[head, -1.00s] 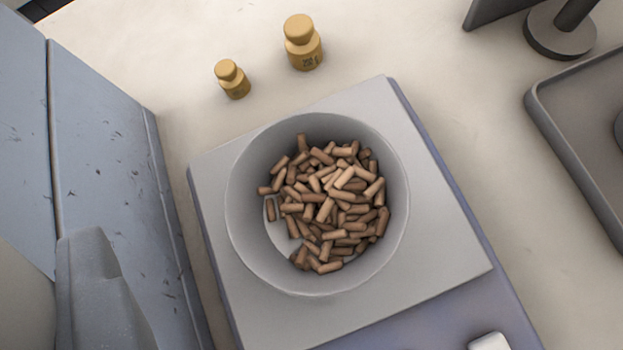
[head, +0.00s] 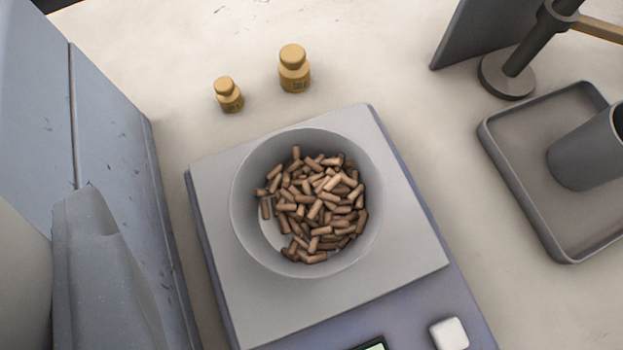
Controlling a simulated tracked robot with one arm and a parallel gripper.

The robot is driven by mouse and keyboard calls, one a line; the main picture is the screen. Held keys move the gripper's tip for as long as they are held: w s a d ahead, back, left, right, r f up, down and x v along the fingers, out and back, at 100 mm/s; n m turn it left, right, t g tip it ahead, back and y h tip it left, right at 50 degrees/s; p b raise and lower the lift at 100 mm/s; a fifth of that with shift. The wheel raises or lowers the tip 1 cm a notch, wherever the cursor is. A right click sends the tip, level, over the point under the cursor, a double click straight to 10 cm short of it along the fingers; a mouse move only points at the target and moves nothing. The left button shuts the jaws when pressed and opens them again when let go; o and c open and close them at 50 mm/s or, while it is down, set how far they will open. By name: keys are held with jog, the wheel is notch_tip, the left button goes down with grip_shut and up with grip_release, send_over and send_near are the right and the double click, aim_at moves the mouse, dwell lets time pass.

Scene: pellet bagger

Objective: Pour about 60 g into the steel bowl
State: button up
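The steel bowl (head: 250,222) is light grey and round. It stands upright on the pale plate (head: 220,290) of a scale. Many short brown pellets (head: 315,205) lie heaped in it, and a patch of its floor shows at the lower left of the heap. The scale's display (head: 374,344) is cut off by the bottom edge, so no reading shows. No gripper fingers that I can make out are in view, so its place relative to the bowl cannot be told.
A blue-grey panelled housing (head: 115,150) and a grey angular part (head: 100,270) fill the left side. Two brass weights, small (head: 229,95) and larger (head: 294,70), stand behind the scale. At right are a grey tray (head: 530,210) with a dark cup (head: 583,155) and a stand (head: 507,78).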

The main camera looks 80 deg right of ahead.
jog(key=shift+w+a+r+p, duration=0.2)
jog(key=shift+r+p, duration=0.1)
jog(key=shift+p, duration=0.25)
jog(key=shift+w+a+f+n+g+h, duration=0.3)
jog(key=shift+a+f+n+h, duration=0.1)
jog(key=shift+n+h, duration=0.15)
jog(key=shift+w+a+r+n+g+h, duration=0.4)
jog(key=shift+r+n+h, duration=0.1)
jog(key=shift+n, duration=0.25)
